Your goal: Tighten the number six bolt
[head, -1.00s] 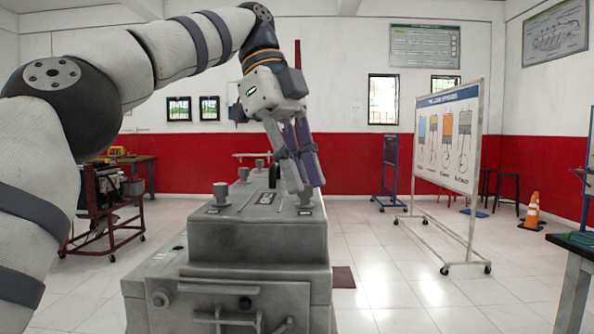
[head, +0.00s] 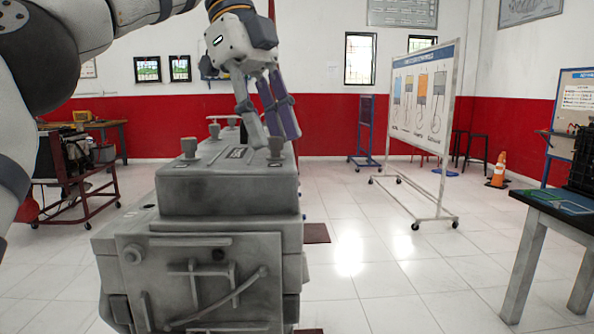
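A grey engine block (head: 230,193) stands in the centre-left of the head view. Several bolts rise from its top: one at the near left (head: 188,148), one behind it (head: 214,131), and one at the right (head: 275,147). No bolt number is readable. My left gripper (head: 271,138) points down over the block's right side, with its fingers apart. The fingertips are close to the right bolt's head; I cannot tell whether they touch it. No held object shows. My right gripper is not in view.
A whiteboard on a wheeled stand (head: 424,95) is at the right, with an orange cone (head: 498,170) beyond it. A dark-topped table (head: 540,203) is at the right edge. A red engine stand (head: 75,190) is at the left. Open tiled floor lies between.

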